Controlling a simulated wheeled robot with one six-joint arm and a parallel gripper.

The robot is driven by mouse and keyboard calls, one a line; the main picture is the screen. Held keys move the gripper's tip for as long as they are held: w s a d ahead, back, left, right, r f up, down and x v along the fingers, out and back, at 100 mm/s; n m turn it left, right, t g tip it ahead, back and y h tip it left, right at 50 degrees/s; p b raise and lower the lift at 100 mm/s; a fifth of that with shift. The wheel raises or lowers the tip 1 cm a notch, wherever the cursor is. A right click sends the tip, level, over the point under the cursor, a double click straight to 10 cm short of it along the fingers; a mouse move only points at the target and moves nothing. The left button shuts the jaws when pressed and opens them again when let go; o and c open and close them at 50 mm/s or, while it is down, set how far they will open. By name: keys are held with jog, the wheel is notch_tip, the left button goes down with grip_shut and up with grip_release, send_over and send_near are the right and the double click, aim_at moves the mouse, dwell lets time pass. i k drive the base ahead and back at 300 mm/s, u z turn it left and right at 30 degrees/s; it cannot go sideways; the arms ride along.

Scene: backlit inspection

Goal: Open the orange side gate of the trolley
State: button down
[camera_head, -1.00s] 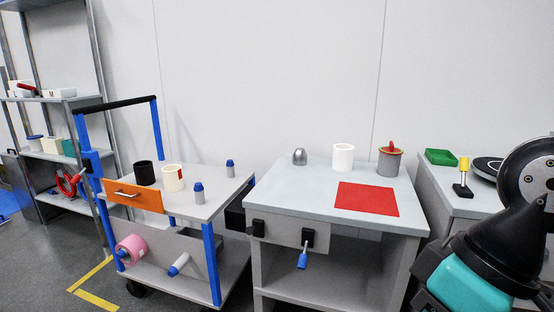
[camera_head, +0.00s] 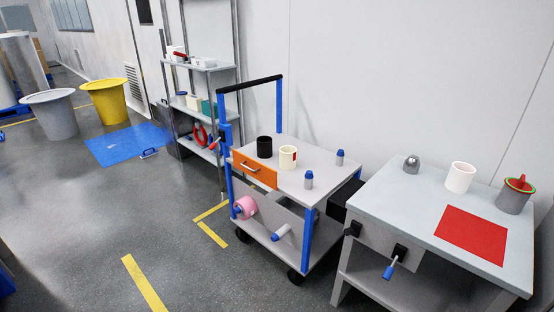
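The trolley (camera_head: 325,183) stands in the middle of the view, with blue posts, a black push handle and a lower shelf. Its orange side gate (camera_head: 254,169) is an upright panel at the left end of the top deck, with a pale bar handle (camera_head: 250,168) on its outer face. The gate looks closed. A black cup (camera_head: 264,147), a cream cup (camera_head: 288,157) with a red patch and two blue-capped bottles (camera_head: 308,180) stand on the deck. My gripper is not in view.
A grey table (camera_head: 390,211) with a red mat (camera_head: 471,234) stands close to the trolley's right. A shelf rack (camera_head: 212,69) is behind left. Grey and yellow bins (camera_head: 103,99) stand far left by a blue mat (camera_head: 127,144). The floor (camera_head: 110,215) left of the trolley is clear.

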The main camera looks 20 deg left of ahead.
aim_at(265, 174)
jog(key=u, duration=1.95)
jog(key=i, duration=2.15)
jog(key=z, duration=1.35)
